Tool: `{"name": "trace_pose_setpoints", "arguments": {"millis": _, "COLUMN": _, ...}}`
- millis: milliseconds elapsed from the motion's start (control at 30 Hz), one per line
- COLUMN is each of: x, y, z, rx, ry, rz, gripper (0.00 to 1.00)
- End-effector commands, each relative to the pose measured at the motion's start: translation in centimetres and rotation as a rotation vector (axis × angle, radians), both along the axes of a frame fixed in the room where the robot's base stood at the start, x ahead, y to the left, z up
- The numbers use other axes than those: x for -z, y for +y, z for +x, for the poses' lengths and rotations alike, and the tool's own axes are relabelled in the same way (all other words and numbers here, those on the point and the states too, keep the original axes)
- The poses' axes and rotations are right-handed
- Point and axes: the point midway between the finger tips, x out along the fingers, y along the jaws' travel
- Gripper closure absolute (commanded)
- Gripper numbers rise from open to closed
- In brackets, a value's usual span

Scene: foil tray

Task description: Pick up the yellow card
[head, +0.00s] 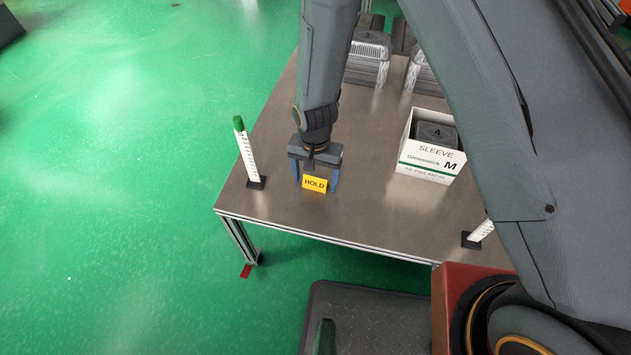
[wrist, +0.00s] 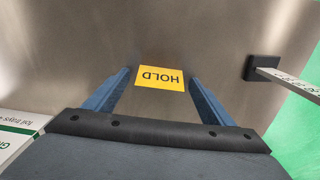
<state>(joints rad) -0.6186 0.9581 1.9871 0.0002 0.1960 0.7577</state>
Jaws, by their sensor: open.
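The yellow card (head: 314,184) reads "HOLD" and is on the steel table near its front left. It also shows in the wrist view (wrist: 160,77), upside down, between and slightly beyond the fingertips. My gripper (head: 316,183) is open, with one blue finger on each side of the card. In the wrist view my gripper (wrist: 160,84) has a gap between each finger and the card. I cannot tell exactly how high the fingertips are above the table.
The steel table (head: 280,215) has a white marked post (head: 248,155) with a green top at left and another post (head: 482,232) at front right. A white "SLEEVE" box (head: 428,162) stands right of the card. Clear-lidded containers (head: 368,60) are at the back. Bare table surrounds the card.

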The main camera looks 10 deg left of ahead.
Motion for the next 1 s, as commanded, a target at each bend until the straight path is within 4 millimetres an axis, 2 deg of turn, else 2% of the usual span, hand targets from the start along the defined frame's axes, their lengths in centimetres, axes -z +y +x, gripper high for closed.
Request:
{"name": "trace_pose_setpoints", "arguments": {"millis": 67, "x": 0.0, "y": 0.0, "z": 0.0, "rx": 0.000, "ry": 0.000, "rz": 0.000, "gripper": 0.23}}
{"name": "trace_pose_setpoints", "arguments": {"millis": 333, "x": 0.0, "y": 0.0, "z": 0.0, "rx": 0.000, "ry": 0.000, "rz": 0.000, "gripper": 0.67}}
{"name": "trace_pose_setpoints", "arguments": {"millis": 733, "x": -0.7, "y": 0.0, "z": 0.0, "rx": 0.000, "ry": 0.000, "rz": 0.000, "gripper": 0.67}}
{"name": "trace_pose_setpoints", "arguments": {"millis": 867, "x": -2.0, "y": 0.0, "z": 0.1, "rx": 0.000, "ry": -0.002, "rz": 0.002, "gripper": 0.67}}
{"name": "trace_pose_setpoints", "arguments": {"millis": 1000, "x": -4.4, "y": 0.1, "z": 0.1, "rx": 0.000, "ry": -0.003, "rz": 0.003, "gripper": 0.67}}
